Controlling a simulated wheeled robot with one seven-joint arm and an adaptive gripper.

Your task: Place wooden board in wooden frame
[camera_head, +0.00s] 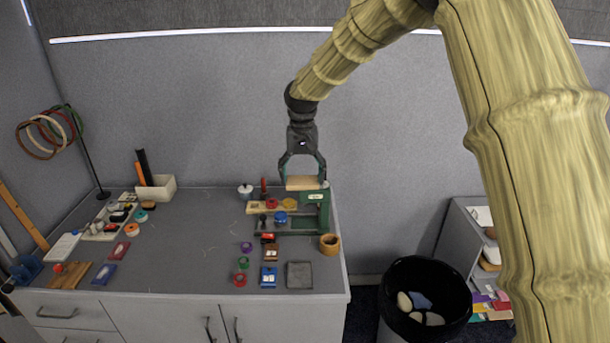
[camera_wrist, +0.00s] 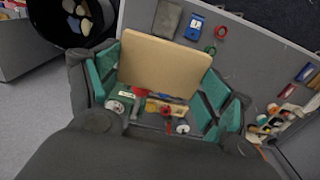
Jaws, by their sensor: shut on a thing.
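My gripper (camera_head: 303,180) is shut on a flat, light wooden board (camera_head: 301,184) and holds it above the back right part of the table. In the wrist view the board (camera_wrist: 163,64) lies between the green fingers of my gripper (camera_wrist: 160,76) and hides part of what is behind it. A green stand (camera_head: 322,208) with an upright side and a flat base is on the table just below the board. I cannot tell for sure whether this is the wooden frame. A gap between board and stand is hard to judge.
A light wooden strip (camera_head: 256,208) with coloured round pieces is left of the stand. A wooden cup (camera_head: 329,244) is at its front right. A grey square tray (camera_head: 299,275) and a blue box (camera_head: 268,277) are nearer the front edge. The table's middle (camera_head: 190,240) is clear.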

